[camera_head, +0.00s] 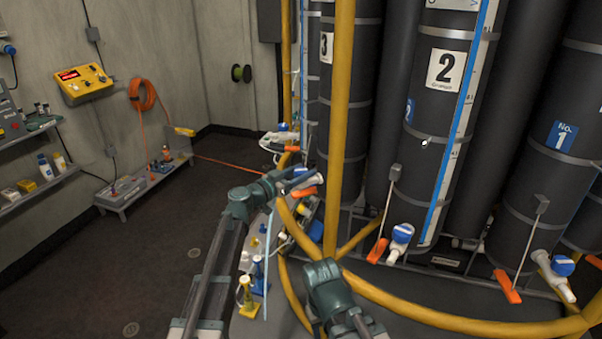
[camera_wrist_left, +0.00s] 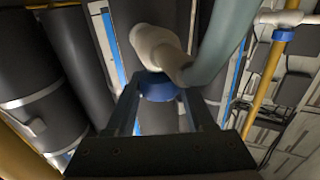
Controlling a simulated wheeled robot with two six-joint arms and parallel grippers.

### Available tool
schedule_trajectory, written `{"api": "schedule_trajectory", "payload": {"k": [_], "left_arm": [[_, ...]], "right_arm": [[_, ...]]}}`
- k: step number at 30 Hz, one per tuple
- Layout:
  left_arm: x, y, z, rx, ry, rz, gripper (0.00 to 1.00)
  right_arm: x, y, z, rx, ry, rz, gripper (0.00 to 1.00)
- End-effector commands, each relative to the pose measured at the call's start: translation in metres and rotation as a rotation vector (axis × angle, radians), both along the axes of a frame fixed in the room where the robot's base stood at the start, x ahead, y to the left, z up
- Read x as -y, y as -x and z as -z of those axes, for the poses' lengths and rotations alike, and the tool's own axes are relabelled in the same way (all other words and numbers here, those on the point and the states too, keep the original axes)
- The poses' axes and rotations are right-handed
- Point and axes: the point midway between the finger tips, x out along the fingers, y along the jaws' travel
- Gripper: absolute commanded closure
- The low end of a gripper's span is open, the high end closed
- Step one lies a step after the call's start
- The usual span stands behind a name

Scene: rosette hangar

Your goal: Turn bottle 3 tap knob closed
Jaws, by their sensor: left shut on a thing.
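Bottle 3 (camera_head: 322,110) is a tall dark cylinder with a white number 3 label, behind a yellow post. My left gripper (camera_head: 296,182) is at the tap low on its front, beside an orange lever (camera_head: 304,192). In the left wrist view, a white tap pipe (camera_wrist_left: 160,48) carries a blue knob (camera_wrist_left: 158,88). The two dark fingers of my left gripper (camera_wrist_left: 158,100) stand on either side of that knob, shut on it. The knob is largely hidden in the head view. My right arm shows at the bottom centre, but its fingers are not visible.
Yellow rails (camera_head: 440,310) curve around the bottles. Bottle 2 (camera_head: 430,120) and bottle No. 1 (camera_head: 548,170) stand to the right, with blue-knobbed taps and orange levers. A grey bench (camera_head: 277,240) with small items stands near my left arm. The floor (camera_head: 130,245) at left is mostly clear.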

Motion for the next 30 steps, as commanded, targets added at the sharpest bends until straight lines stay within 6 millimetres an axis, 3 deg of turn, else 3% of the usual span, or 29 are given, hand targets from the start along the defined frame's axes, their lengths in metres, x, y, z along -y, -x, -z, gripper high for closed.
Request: {"api": "schedule_trajectory", "payload": {"k": [30], "left_arm": [[-0.0008,-0.0057,0.0000,0.000,0.000,0.931,1.00]], "right_arm": [[0.0000,0.0000,0.0000,0.000,0.000,0.000,0.50]]}}
